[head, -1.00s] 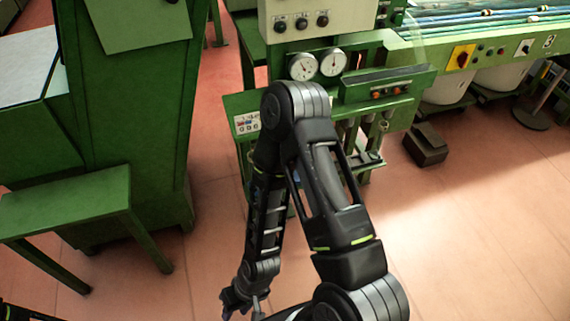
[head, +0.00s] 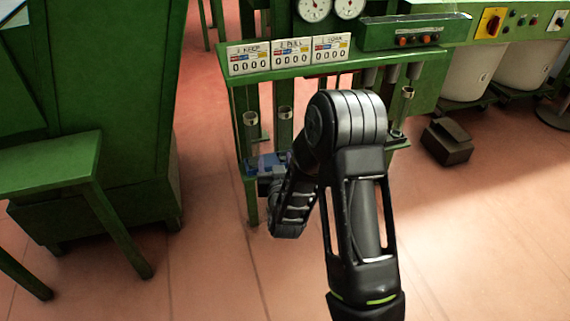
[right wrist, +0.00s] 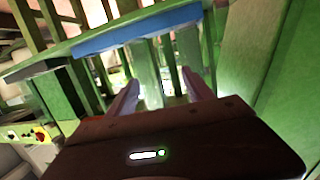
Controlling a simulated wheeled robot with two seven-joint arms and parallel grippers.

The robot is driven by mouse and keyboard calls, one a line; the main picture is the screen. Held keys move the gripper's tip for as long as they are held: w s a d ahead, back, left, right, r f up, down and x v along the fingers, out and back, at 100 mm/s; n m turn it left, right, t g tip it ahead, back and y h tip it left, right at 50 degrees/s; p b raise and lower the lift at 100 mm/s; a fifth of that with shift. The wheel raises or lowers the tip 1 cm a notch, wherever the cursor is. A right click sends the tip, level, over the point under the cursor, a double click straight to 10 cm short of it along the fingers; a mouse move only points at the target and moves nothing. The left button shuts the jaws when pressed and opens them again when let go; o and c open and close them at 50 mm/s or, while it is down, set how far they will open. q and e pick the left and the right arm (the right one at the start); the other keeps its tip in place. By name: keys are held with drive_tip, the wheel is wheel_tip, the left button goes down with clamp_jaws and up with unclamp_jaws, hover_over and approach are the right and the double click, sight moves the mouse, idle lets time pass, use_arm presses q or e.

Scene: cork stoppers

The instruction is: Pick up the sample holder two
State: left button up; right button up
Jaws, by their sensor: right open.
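Three white cards with zeros stand along the front of the green machine shelf; the middle card (head: 292,53) seems to read "2 PULL". I cannot tell for sure which is sample holder two. My right arm reaches toward this rack, and its hand is mostly hidden by the forearm near the lower green ledge. In the right wrist view my right gripper (right wrist: 160,77) is open, its purplish fingers apart, facing green uprights with nothing clearly between them. My left gripper is out of view.
A blue band (right wrist: 140,30) crosses the right wrist view above the fingers. A green table (head: 50,165) and tall green cabinet stand at the left. A dark brown block (head: 447,141) lies on the floor at the right. Open floor surrounds the rack's front.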

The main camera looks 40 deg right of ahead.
sight(285, 139)
drive_tip(key=d, duration=0.1)
drive_tip(key=d+r+h+b, duration=0.1)
drive_tip(key=d+r+t+h+b, duration=0.1)
drive_tip(key=d, duration=0.1)
drive_tip(key=shift+m, duration=0.4)
drive_tip(key=shift+r, duration=0.1)
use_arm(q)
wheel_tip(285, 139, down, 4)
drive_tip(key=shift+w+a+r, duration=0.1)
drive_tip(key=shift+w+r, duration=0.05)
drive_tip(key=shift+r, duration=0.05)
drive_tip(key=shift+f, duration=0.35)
use_arm(e)
drive_tip(key=shift+x, duration=1.2)
drive_tip(key=x, duration=0.1)
drive_tip(key=b+x, duration=0.2)
drive_tip(key=x, duration=0.1)
drive_tip(key=shift+w+f, duration=0.1)
drive_tip(key=shift+f, duration=0.25)
drive_tip(key=shift+w+d, duration=0.3)
drive_tip(key=shift+w, duration=0.15)
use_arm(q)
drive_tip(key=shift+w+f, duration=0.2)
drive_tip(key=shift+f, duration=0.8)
use_arm(e)
drive_tip(key=shift+r, duration=0.1)
